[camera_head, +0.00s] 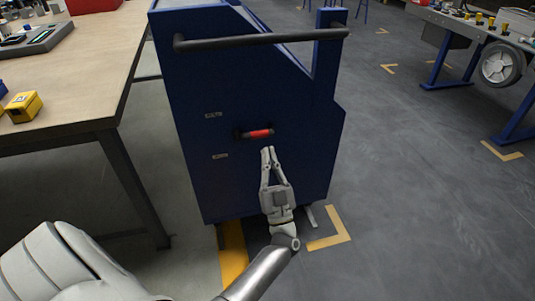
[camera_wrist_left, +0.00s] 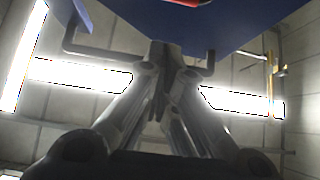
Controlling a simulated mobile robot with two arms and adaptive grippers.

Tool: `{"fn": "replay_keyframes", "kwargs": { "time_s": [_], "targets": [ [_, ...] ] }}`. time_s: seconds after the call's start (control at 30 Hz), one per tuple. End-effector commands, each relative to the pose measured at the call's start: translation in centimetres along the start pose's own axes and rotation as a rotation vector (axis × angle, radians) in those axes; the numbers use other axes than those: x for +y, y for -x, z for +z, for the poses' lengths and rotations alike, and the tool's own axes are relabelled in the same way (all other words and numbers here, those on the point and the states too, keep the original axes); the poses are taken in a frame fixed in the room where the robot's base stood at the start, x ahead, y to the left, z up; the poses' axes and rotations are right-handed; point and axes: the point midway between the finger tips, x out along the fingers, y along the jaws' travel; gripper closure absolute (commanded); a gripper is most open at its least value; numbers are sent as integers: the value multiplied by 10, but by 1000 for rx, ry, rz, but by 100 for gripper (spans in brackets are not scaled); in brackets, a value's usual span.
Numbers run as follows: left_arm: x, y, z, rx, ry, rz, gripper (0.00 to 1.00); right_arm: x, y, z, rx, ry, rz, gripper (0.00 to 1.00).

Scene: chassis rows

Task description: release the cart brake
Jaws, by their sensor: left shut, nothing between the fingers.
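The dark blue cart (camera_head: 215,105) stands in the middle of the head view, with a black push bar (camera_head: 260,40) across its top. The brake lever (camera_head: 258,133), with a red grip, lies roughly level on the cart's near panel. My left gripper (camera_head: 268,152) is just below the red grip, fingers pointing up, shut and empty. In the left wrist view the closed fingertips (camera_wrist_left: 165,45) are seen from below, and a bit of the red grip (camera_wrist_left: 185,2) shows at the top edge. I cannot tell whether the fingertips touch the lever. My right gripper is not in view.
A wooden workbench (camera_head: 95,75) stands close on the left, with a yellow box (camera_head: 23,106) and a grey tray (camera_head: 38,38). Another bench with blue legs (camera_head: 440,60) is at the right. Tan corner marks (camera_head: 335,232) lie on the floor. The floor right of the cart is clear.

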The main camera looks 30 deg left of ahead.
Motion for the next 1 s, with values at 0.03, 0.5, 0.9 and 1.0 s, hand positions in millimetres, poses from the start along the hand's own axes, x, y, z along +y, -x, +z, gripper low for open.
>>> {"fn": "replay_keyframes", "kwargs": {
  "time_s": [0.03, 0.5, 0.9, 1.0],
  "targets": [
    [0, 12, 3, -5, -2, 3, 100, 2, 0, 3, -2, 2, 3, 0],
    [0, 88, 9, -3, -2, 3, 100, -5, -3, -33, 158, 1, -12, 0],
    [4, 93, 8, -7, 18, 33, 100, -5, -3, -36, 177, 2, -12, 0],
    [14, 87, 5, -24, 66, 113, 100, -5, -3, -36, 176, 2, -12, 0]
  ]
}}
